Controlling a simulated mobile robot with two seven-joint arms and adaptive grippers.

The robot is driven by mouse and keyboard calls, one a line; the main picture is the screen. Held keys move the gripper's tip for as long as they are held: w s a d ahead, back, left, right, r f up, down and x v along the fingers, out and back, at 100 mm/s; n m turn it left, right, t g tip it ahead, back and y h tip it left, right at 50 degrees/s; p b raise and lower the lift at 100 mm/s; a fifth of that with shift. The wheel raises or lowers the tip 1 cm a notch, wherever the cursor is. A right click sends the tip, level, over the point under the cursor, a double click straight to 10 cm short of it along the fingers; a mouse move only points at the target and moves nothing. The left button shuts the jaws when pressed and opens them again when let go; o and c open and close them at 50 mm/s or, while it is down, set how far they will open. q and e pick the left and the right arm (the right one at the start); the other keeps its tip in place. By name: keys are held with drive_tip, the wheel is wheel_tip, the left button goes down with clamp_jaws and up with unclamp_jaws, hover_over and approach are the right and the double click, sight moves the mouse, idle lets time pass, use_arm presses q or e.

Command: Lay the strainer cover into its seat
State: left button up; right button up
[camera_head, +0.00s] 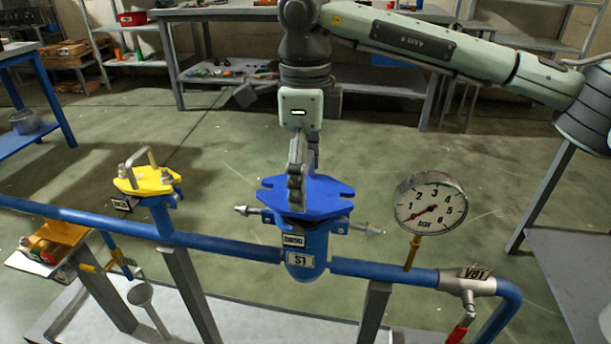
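The strainer cover (333,196) is a blue notched plate directly over the blue strainer body S1 (306,262). It looks roughly level; I cannot tell whether it rests in the seat or sits slightly above it, as the seat is hidden under it. My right gripper (299,188) points straight down onto the cover, with its fingers at the plate's middle. It appears shut on the cover, but the fingers hide the part they grasp. Swing bolts stick out on both sides of the body, one left (246,210) and one right (366,229). My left gripper is not in view.
A yellow cover (147,181) with an arched handle stands at left on the blue pipe (222,242). A pressure gauge (431,204) stands close to the right, beyond it valve V01 (468,281). Workbenches and shelves stand behind, across open floor.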

drive_tip(key=shift+f+b, duration=0.7)
drive_tip(key=shift+f, duration=0.1)
drive_tip(key=o, duration=1.7)
drive_tip(key=shift+r, duration=0.1)
drive_tip(key=shift+o, duration=0.2)
drive_tip(key=shift+f, duration=0.2)
wheel_tip(320, 180, up, 12)
drive_tip(key=shift+r, duration=0.15)
